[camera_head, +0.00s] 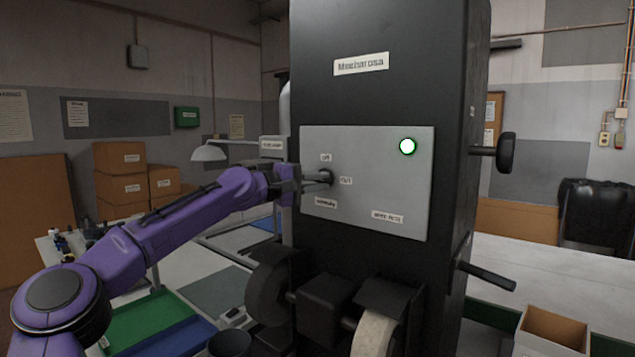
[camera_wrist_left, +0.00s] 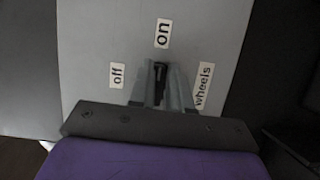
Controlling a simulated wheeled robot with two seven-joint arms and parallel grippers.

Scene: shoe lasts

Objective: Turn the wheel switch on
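The wheel switch is a small dark knob (camera_head: 326,177) on the grey panel of the black machine. In the left wrist view the knob (camera_wrist_left: 160,72) points toward the "on" label (camera_wrist_left: 163,33), with "off" (camera_wrist_left: 117,75) to its left and "wheels" (camera_wrist_left: 203,84) to its right. My left gripper (camera_head: 312,178) reaches it from the left. Its two grey fingers (camera_wrist_left: 160,85) stand close on both sides of the knob and look shut on it; the contact itself is partly hidden. My right gripper is out of view.
The black machine (camera_head: 390,95) fills the middle, with wheels (camera_head: 374,335) low in front and a side handle (camera_head: 487,277). An open cardboard box (camera_head: 552,330) stands at lower right.

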